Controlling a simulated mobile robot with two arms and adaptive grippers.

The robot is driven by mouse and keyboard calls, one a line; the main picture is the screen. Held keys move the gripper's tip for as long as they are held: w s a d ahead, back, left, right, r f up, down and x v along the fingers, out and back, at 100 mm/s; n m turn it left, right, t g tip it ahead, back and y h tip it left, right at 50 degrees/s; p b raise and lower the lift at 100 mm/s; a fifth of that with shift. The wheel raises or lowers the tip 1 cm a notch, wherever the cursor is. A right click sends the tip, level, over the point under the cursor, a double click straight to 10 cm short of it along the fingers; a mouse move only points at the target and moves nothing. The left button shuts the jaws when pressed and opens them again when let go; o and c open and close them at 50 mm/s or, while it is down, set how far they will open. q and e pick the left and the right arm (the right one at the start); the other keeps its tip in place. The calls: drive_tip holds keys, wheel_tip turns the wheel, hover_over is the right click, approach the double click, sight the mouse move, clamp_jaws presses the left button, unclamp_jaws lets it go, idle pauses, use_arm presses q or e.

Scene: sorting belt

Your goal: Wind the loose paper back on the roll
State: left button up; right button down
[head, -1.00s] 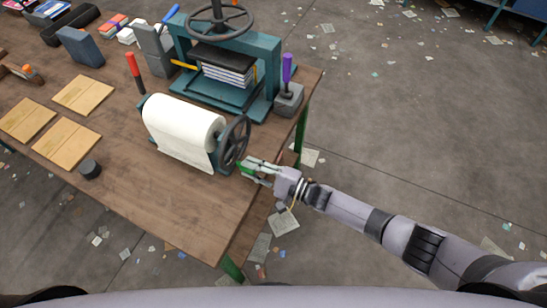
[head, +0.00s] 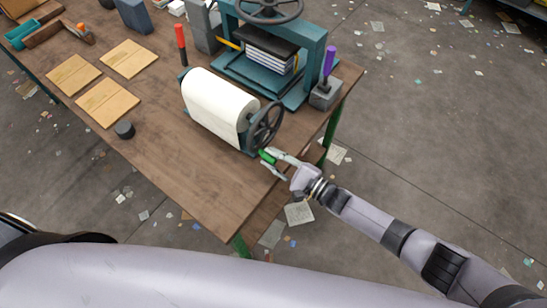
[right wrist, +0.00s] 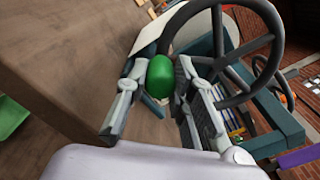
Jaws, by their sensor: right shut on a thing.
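The white paper roll (head: 217,104) lies in a low dark teal stand on the wooden table (head: 190,190). No long loose sheet shows in front of it now; its underside is partly hidden. A dark spoked handwheel (head: 266,125) sits at the roll's right end, and it also fills the top of the right wrist view (right wrist: 222,45). A green handle knob (right wrist: 160,77) is at the wheel's rim. My right gripper (head: 271,163) is shut on this knob, one finger on each side. My left gripper is not in view.
A teal press (head: 270,75) with stacked books stands behind the roll. A purple-handled tool in a grey block (head: 326,93) is right of it, and a red-handled tool (head: 181,42) behind left. Brown boards (head: 108,102) and a black puck (head: 124,129) lie left. The front table is clear.

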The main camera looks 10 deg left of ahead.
drive_tip(key=c, duration=1.4)
unclamp_jaws()
drive_tip(key=shift+o, duration=0.2)
drive_tip(key=v, duration=1.2)
